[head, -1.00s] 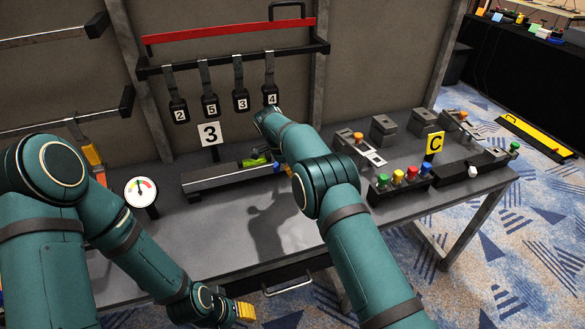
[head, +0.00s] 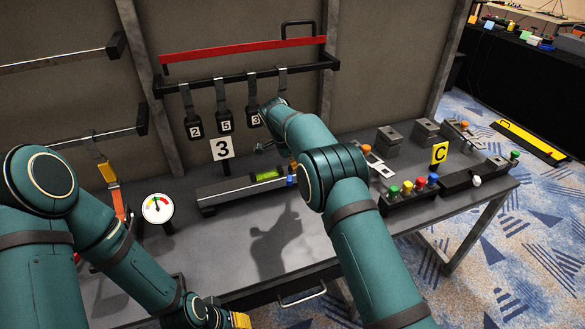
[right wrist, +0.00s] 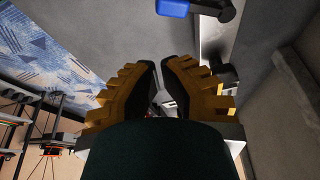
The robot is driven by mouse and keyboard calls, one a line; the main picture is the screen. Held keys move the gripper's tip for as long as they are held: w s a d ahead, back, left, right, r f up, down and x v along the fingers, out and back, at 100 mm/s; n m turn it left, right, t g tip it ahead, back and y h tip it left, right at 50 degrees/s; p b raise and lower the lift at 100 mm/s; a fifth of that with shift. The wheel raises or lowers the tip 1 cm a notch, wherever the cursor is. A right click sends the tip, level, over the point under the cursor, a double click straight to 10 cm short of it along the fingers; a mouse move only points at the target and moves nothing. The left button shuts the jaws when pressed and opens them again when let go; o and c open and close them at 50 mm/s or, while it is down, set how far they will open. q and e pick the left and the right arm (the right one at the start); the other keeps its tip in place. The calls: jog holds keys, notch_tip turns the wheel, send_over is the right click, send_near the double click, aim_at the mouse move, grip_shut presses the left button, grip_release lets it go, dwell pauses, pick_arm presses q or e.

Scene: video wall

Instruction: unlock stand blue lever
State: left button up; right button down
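My left gripper (head: 240,320) is low at the bottom edge, cut off.
A gauge (head: 157,208) and a "3" sign (head: 222,148) stand left on the bench. Numbered tags (head: 225,120) hang from a rail behind. At right are a button box (head: 408,195), a "C" sign (head: 439,153) and grey blocks (head: 389,138). The front middle of the bench is clear.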

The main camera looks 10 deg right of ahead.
pick_arm(q)
jog(key=shift+a+r+p, duration=0.35)
jog(key=shift+a+r, duration=0.15)
jog(key=shift+a, duration=0.35)
pick_arm(e)
jog(key=shift+v, duration=1.1)
jog(key=shift+w, duration=0.1)
